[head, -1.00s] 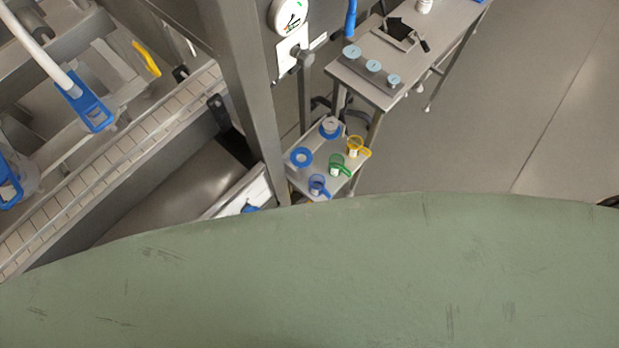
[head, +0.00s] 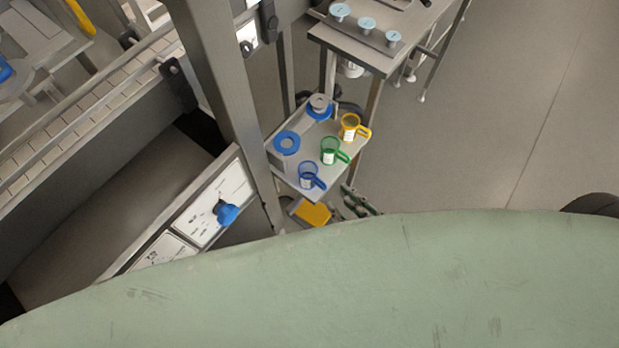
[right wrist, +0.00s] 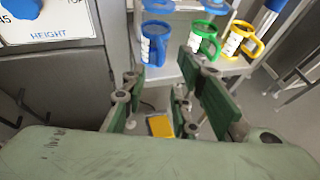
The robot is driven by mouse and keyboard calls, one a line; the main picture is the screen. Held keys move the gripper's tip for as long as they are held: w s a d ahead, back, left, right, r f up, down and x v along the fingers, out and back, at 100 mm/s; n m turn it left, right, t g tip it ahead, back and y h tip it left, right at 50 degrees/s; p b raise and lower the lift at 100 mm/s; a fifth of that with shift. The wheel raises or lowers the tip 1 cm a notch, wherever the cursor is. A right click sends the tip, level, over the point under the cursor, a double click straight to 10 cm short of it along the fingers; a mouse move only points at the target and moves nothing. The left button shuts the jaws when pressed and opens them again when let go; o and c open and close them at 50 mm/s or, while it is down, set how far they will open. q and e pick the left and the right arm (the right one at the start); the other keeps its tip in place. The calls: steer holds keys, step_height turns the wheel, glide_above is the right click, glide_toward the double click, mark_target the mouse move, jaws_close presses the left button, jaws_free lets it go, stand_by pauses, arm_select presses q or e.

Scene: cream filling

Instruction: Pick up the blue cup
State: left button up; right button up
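The blue cup (head: 309,178) stands upright at the near corner of a small metal shelf, its handle to the right. My right gripper (head: 356,200) shows only in part, below and right of the blue cup, beyond my green body. In the right wrist view my right gripper (right wrist: 165,75) has its green-padded fingers spread, empty, below the cup and apart from it. My left gripper is not in view.
A green cup (head: 333,151) and a yellow cup (head: 352,127) stand behind the blue cup on the shelf (head: 318,130). Two blue-ringed items (head: 287,143) are at its left. A metal post (head: 222,95) and a panel with a blue knob (head: 226,212) stand left. Open floor lies right.

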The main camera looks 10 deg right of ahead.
mark_target(326, 188)
steer(key=x, duration=0.1)
steer(key=p+x, duration=0.1)
steer(key=shift+w+a+r, duration=0.1)
steer(key=shift+w+r, duration=0.05)
steer(key=shift+w, duration=0.2)
steer(key=p+x, duration=0.1)
steer(key=x, duration=0.3)
steer(key=shift+w, duration=0.15)
steer(key=shift+w+a, duration=0.2)
steer(key=shift+w, duration=0.05)
steer(key=shift+c, duration=0.2)
jaws_close()
